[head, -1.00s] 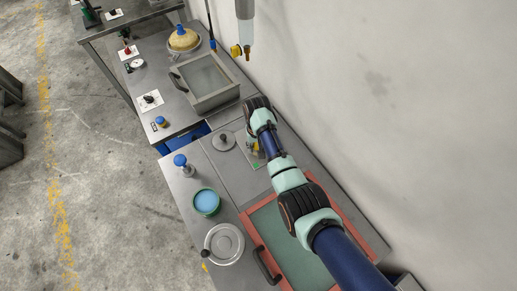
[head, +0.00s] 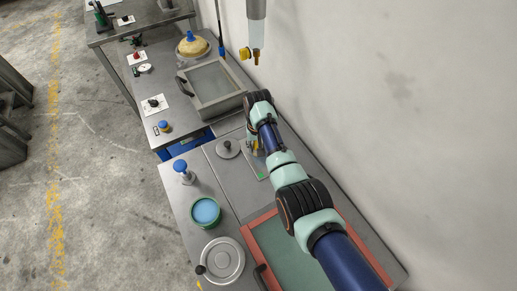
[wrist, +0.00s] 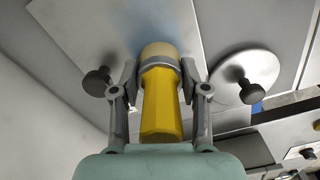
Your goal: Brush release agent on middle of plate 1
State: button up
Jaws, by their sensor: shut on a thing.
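My gripper (wrist: 158,88) is shut on a brush with a yellow handle (wrist: 161,108) and pale bristles (wrist: 160,49). In the wrist view the bristles lie over a flat grey plate (wrist: 85,32) with a dark knob (wrist: 97,80). A bluish patch (wrist: 150,22) shows on the plate beside the bristle end. I cannot tell whether the bristles touch it. In the head view my gripper (head: 257,149) is low over the bench, largely hidden by my arm. A part of the plate (head: 262,173) shows there with a small green mark. No plate number is readable.
A round lid with a knob (head: 228,148) lies left of my gripper; it also shows in the wrist view (wrist: 245,76). A green tub of blue liquid (head: 205,212), a blue-topped tool (head: 181,171) and a red-framed tray (head: 262,218) are nearby. The wall is close on the right.

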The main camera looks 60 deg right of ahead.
jog(key=b, duration=0.1)
jog(key=w+d+b, duration=0.1)
jog(key=b, duration=0.1)
jog(key=shift+w+f, duration=0.15)
jog(key=shift+f, duration=0.2)
jog(key=shift+w+d+r+b, duration=0.15)
jog(key=shift+w+b, duration=0.05)
jog(key=shift+b, duration=0.15)
jog(key=shift+w+d+f+b, duration=0.15)
jog(key=shift+w+f+b, duration=0.1)
jog(key=shift+b, duration=0.7)
jog(key=w+b, duration=0.1)
jog(key=b, duration=0.2)
jog(key=shift+d+r, duration=0.1)
jog(key=shift+d, duration=0.3)
jog(key=shift+w+d+r+b, duration=0.1)
jog(key=shift+w+r+b, duration=0.1)
jog(key=shift+b, duration=0.25)
jog(key=shift+r, duration=0.1)
jog(key=shift+p, duration=0.45)
